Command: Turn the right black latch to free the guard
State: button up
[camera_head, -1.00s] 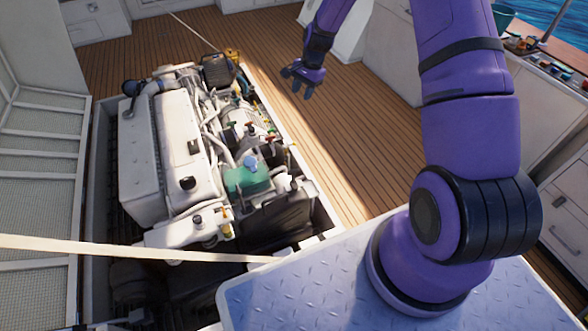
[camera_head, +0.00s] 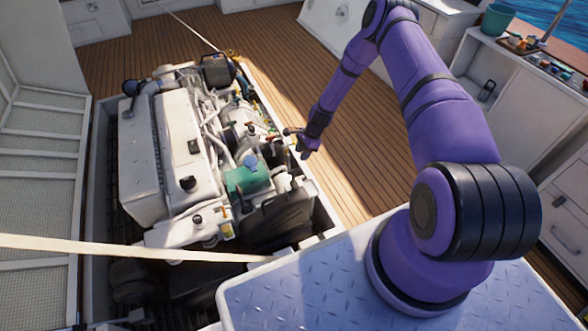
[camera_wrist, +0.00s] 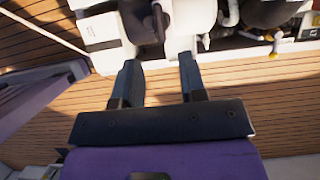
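My gripper (camera_head: 296,143) is above the right edge of the engine hatch in the head view, beside the engine. In the wrist view its two fingers (camera_wrist: 160,82) are apart, with nothing between them. A dark, lever-like part (camera_wrist: 150,20) stands against a white housing just beyond the fingertips; I cannot tell whether it is the right latch. The engine (camera_head: 165,160) has a white cover with black knobs (camera_head: 188,183) on it. I cannot clearly make out the guard or its latches in the head view.
A white coaming (camera_head: 325,205) surrounds the engine pit. A pale strap (camera_head: 130,249) crosses the front of the pit. Wooden deck (camera_head: 370,175) lies open to the right. A counter with a green bucket (camera_head: 497,19) and small items stands at the far right.

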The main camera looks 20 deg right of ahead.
aim_at(293, 170)
jog(key=x, duration=0.9)
jog(key=shift+a+f, duration=0.1)
jog(key=shift+f, duration=0.15)
jog(key=shift+c, duration=0.4)
grip_shut()
